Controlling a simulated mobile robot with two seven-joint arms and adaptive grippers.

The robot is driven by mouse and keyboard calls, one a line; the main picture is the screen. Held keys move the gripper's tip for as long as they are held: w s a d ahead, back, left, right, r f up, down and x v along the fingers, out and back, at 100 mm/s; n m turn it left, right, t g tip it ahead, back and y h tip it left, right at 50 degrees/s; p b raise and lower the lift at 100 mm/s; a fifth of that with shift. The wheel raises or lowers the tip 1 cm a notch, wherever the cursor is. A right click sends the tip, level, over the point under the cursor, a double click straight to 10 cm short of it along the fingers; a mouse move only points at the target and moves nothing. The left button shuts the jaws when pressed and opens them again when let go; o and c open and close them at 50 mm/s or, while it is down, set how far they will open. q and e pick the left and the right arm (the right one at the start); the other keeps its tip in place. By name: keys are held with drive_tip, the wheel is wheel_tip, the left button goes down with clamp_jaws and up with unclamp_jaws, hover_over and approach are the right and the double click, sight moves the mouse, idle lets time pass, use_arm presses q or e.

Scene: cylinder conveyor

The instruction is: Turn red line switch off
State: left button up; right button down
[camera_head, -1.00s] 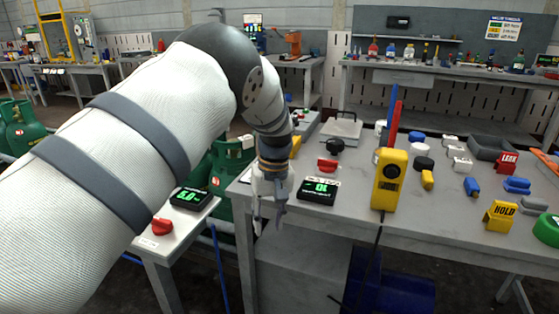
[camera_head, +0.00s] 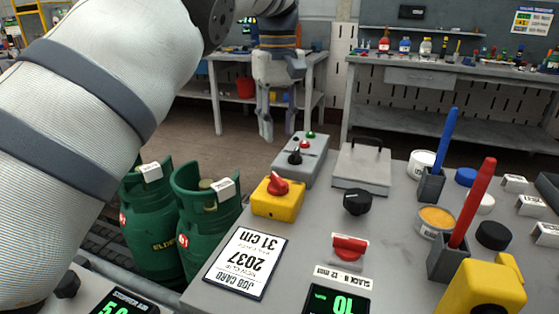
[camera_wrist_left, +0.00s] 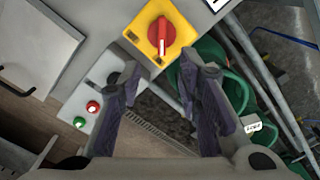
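A yellow box with a red rotary switch (camera_head: 278,184) sits at the table's far left corner in the head view. The red switch (camera_wrist_left: 161,36) also shows in the wrist view, near the top centre, on its yellow housing (camera_wrist_left: 153,14). My left gripper (camera_head: 278,118) hangs beyond the table's far edge in the head view, above and behind the switch box. In the wrist view, the left gripper's fingers (camera_wrist_left: 160,85) are spread apart with nothing between them, and the switch lies beyond the fingertips. My right gripper is not in view.
A grey box (camera_head: 306,160) with a black knob and red and green buttons stands beside the switch box. A black knob (camera_head: 357,201), a red knob (camera_head: 349,247) and a job card (camera_head: 246,262) lie nearer. Green gas cylinders (camera_head: 207,220) stand left of the table.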

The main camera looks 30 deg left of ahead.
sight(278, 178)
use_arm(q)
drive_tip(key=f, duration=0.7)
drive_tip(key=f+p, duration=0.1)
drive_tip(key=f, duration=0.3)
drive_tip(key=shift+s+d+f, duration=0.2)
drive_tip(key=shift+s+f, duration=0.1)
drive_tip(key=shift+f, duration=0.05)
clamp_jaws()
